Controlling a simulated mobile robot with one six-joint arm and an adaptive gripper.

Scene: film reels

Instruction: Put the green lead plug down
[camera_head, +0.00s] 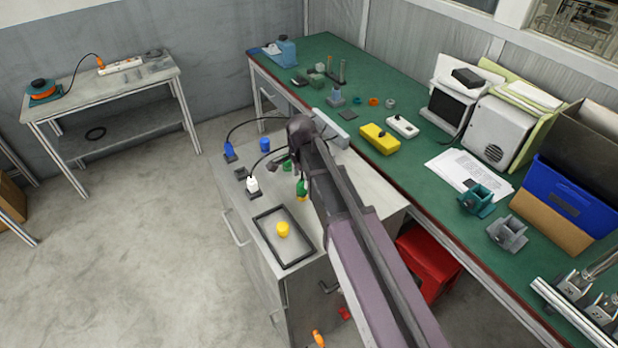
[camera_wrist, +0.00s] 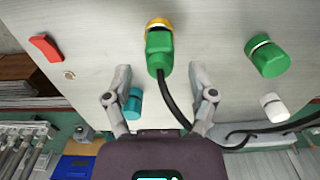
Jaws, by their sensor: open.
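The green lead plug (camera_wrist: 159,50) is in the wrist view, just beyond and between the open fingertips of my gripper (camera_wrist: 160,78). A yellow ring or socket shows at its far end, and a black cable runs from its near end past the right finger. In the head view the green lead plug (camera_head: 302,186) stands on the grey cabinet top with yellow at its foot, beside my arm. I cannot tell whether it is seated in the yellow part. My gripper (camera_head: 287,158) is partly hidden by my wrist there, and holds nothing visible.
A white plug (camera_head: 253,184) and a blue plug (camera_head: 229,150) stand left. Another green piece (camera_wrist: 268,56) is right of the plug. A green workbench (camera_head: 412,165) borders the cabinet.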

